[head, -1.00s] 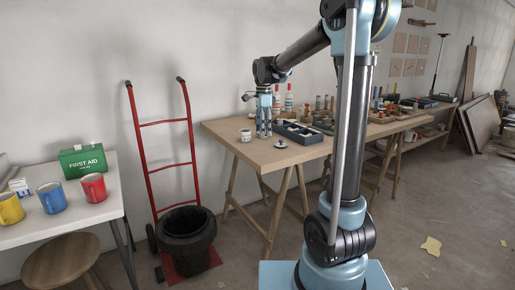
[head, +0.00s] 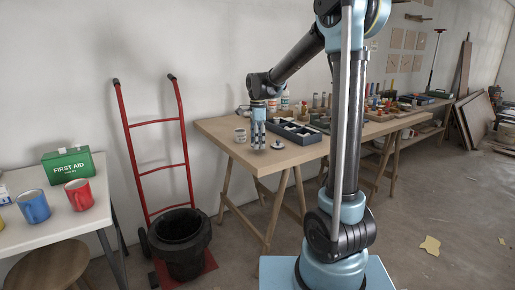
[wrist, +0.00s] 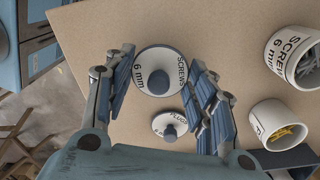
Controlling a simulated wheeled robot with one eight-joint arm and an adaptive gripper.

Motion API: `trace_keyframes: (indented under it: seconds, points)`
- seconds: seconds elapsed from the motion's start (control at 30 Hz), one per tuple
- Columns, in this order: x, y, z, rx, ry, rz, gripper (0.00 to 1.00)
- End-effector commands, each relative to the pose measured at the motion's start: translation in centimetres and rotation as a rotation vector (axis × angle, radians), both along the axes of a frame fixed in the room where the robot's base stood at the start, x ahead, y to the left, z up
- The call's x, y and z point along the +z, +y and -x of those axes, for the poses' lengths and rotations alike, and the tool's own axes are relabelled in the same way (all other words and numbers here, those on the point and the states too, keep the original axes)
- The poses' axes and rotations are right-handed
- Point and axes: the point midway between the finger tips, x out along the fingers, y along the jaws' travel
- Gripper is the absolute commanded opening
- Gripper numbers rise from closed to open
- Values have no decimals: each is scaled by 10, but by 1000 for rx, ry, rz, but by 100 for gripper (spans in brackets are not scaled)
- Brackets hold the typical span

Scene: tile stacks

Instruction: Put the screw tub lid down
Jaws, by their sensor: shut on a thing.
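The screw tub lid (wrist: 160,72), a pale disc with a dark rim and knob, lettered "SCREWS 6 mm", is between my gripper's fingers in the wrist view. My gripper (wrist: 163,78) is shut on it and points down over the wooden table. In the head view my gripper (head: 258,148) is near the table's front edge; the held lid is too small to make out there. I cannot tell whether the lid touches the tabletop.
A smaller lid, lettered "PLUGS" (wrist: 170,125), lies close to the right finger. A small tub with yellow plugs (wrist: 280,126) stands at the right. A dark divided tray (head: 296,132) is behind. Bare tabletop (wrist: 225,35) lies between the held lid and the screw tub.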

Motion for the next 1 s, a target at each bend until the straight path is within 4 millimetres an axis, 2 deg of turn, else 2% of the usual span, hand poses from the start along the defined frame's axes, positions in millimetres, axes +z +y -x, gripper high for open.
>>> trace_keyframes:
  seconds: [0.1,0.2,0.53,0.57,0.6,0.63,1.0]
  points:
    - [-17,0,-1,0,0,0,41]
    - [-25,0,0,0,0,0,41]
    - [-28,0,0,0,0,0,41]
    - [-27,0,0,0,0,0,58]
    - [-27,0,0,0,0,0,67]
    - [-27,0,0,0,0,0,71]
    - [-26,0,0,0,0,0,71]
